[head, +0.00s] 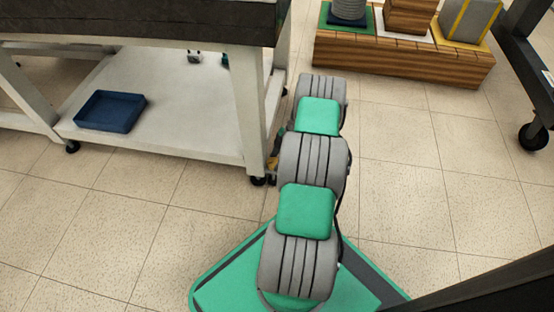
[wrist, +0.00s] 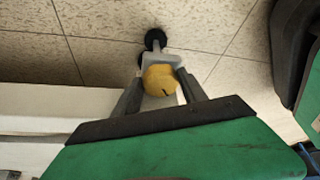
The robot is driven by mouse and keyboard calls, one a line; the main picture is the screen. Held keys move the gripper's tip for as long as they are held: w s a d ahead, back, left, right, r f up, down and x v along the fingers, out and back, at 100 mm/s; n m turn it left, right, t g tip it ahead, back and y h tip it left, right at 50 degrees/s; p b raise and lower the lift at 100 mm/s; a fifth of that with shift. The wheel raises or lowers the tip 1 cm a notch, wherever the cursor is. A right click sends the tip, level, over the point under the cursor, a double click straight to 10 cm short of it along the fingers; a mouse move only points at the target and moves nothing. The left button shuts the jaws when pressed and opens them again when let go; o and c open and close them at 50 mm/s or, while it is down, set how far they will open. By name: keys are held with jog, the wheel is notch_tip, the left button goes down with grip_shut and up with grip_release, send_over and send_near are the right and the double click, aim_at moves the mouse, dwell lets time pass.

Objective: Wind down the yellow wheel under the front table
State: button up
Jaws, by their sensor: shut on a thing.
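The yellow wheel (wrist: 160,80) shows in the wrist view at the foot of the white table leg. My gripper (wrist: 161,84) has its two dark fingers on either side of the wheel and is shut on it. In the head view a small bit of the yellow wheel (head: 272,163) shows beside the right front leg of the white table (head: 250,110). My arm hides the gripper and most of the wheel there. A black caster (wrist: 155,38) stands on the floor just beyond the wheel in the wrist view.
A blue tray (head: 110,111) lies on the table's lower shelf (head: 185,95). A wooden platform (head: 400,62) with several items stands at the back right. A dark wheeled frame (head: 535,70) is at the right edge. Tiled floor is clear right of my arm.

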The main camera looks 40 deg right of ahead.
jog(key=shift+m, duration=0.3)
jog(key=m+p, duration=0.1)
jog(key=m+t+h, duration=0.1)
jog(key=m, duration=0.1)
jog(key=m+p, duration=0.1)
jog(key=shift+s+a+r+m+t+p, duration=0.15)
jog(key=shift+s+a+m+t+p, duration=0.1)
jog(key=shift+m+t+p, duration=0.1)
jog(key=m+h, duration=0.1)
jog(key=m, duration=0.1)
jog(key=m+p, duration=0.1)
jog(key=m+h+p, duration=0.1)
jog(key=m, duration=0.1)
jog(key=shift+s+a+m+t+h, duration=0.15)
jog(key=shift+a+m+t+h, duration=0.1)
jog(key=shift+a+m+h, duration=0.1)
jog(key=o, duration=1.4)
jog(key=shift+c, duration=0.2)
